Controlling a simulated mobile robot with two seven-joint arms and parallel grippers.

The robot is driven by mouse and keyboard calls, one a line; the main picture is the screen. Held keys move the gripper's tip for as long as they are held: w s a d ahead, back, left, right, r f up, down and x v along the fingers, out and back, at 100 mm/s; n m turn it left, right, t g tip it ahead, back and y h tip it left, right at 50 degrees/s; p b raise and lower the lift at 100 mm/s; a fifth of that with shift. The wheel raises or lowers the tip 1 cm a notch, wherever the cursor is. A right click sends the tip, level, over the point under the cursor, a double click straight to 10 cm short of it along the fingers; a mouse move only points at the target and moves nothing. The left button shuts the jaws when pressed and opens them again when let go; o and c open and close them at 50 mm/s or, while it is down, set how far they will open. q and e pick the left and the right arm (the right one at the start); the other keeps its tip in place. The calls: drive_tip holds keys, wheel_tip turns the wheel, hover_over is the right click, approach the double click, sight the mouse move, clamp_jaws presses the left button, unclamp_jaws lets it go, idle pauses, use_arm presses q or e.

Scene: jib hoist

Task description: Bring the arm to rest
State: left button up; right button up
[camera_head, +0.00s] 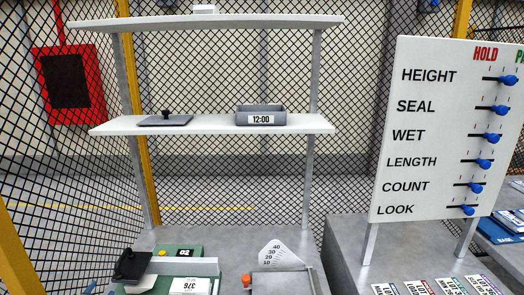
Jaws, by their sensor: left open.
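My left gripper (131,266) shows at the lower left as a small dark shape. It is open, and I see nothing held in it. It is in front of or over the left end of a green unit (181,250) marked 02; I cannot tell whether they touch. Most of my left arm is out of view. My right gripper and arm are not in view.
A grey stand has two white shelves; the lower shelf (215,124) holds a knobbed lid (165,120) and a grey bin (261,116) marked 12:00. A dial scale (277,256) stands at bottom centre. A switch board (425,130) stands right, with cards below. Mesh fencing closes the back.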

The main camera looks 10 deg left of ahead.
use_arm(q)
drive_tip(key=d+f+m, duration=0.1)
drive_tip(key=d+m, duration=0.1)
drive_tip(key=m, duration=0.3)
drive_tip(key=d+f+m+g+h, duration=0.1)
drive_tip(key=d+m, duration=0.1)
drive_tip(key=m, duration=0.3)
drive_tip(key=d+m+h, duration=0.1)
drive_tip(key=d+m, duration=0.1)
drive_tip(key=m, duration=0.3)
drive_tip(key=shift+w+d+f, duration=0.1)
drive_tip(key=shift+d+f, duration=0.05)
drive_tip(key=shift+f, duration=0.25)
drive_tip(key=s+d+f+m+g+h, duration=0.1)
drive_tip(key=s+d+f+m+g, duration=0.1)
drive_tip(key=s+d+f+m, duration=0.3)
drive_tip(key=s+d+f+m+g, duration=0.3)
drive_tip(key=s+d+f+m, duration=0.3)
drive_tip(key=s+d+m, duration=0.3)
drive_tip(key=shift+d+f+m+h, duration=0.15)
drive_tip(key=shift+d+m+h, duration=0.25)
drive_tip(key=shift+d+m, duration=0.8)
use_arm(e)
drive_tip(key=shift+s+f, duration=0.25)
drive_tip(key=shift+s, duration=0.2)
